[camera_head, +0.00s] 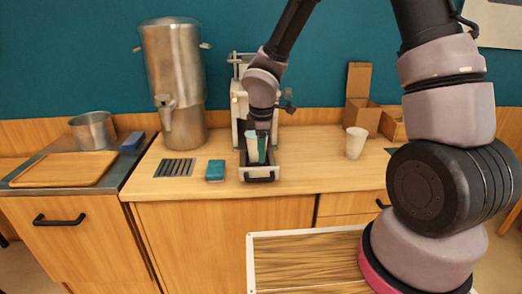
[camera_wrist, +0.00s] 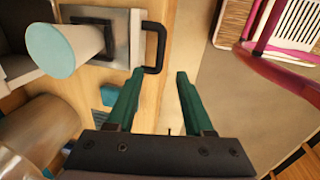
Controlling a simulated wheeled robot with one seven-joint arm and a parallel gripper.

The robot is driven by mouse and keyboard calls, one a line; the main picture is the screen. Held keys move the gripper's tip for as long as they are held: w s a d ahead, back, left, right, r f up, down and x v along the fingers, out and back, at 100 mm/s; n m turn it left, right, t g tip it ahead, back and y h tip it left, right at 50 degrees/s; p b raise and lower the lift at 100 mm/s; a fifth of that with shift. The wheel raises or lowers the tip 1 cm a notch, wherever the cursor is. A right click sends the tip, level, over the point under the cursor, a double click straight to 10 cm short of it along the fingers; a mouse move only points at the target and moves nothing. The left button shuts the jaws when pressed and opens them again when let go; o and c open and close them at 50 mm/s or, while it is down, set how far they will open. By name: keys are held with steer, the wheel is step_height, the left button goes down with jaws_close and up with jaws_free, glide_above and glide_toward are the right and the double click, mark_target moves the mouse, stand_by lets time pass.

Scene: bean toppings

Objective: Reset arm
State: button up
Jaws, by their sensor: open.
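My gripper (camera_head: 261,150) points down in front of the dispenser machine (camera_head: 238,100) on the counter in the head view. In the wrist view my gripper (camera_wrist: 155,92) shows its two green fingers spread apart with nothing between them. A pale cup (camera_head: 252,147) stands at the machine's base beside the fingers. It also shows in the wrist view (camera_wrist: 80,42), left of the fingers and apart from them. The base has a black handle (camera_wrist: 158,48), just beyond the fingertips in that view. My arm partly hides the machine in the head view.
A steel urn (camera_head: 175,80) stands left of the machine. A teal sponge (camera_head: 215,170) and a dark grate (camera_head: 175,167) lie on the counter (camera_head: 310,180). A white cup (camera_head: 356,142) and cardboard boxes (camera_head: 360,100) stand right. A pot (camera_head: 93,131) and wooden board (camera_head: 62,169) are far left.

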steer(key=s+d+r+m+t, duration=0.2)
steer(key=d+r+m, duration=1.05)
steer(key=r, duration=0.55)
steer(key=s+d+r+m+t+y, duration=0.1)
steer(key=s+d+r+m, duration=0.2)
steer(key=s+r+m, duration=0.2)
steer(key=s+d+r+m+t+y, duration=0.1)
steer(key=s+d+r+m+t, duration=0.1)
steer(key=s+d+r+m, duration=0.2)
steer(key=s+r+m, duration=0.1)
steer(key=s+r, duration=0.2)
steer(key=s, duration=0.1)
steer(key=shift+s, duration=0.25)
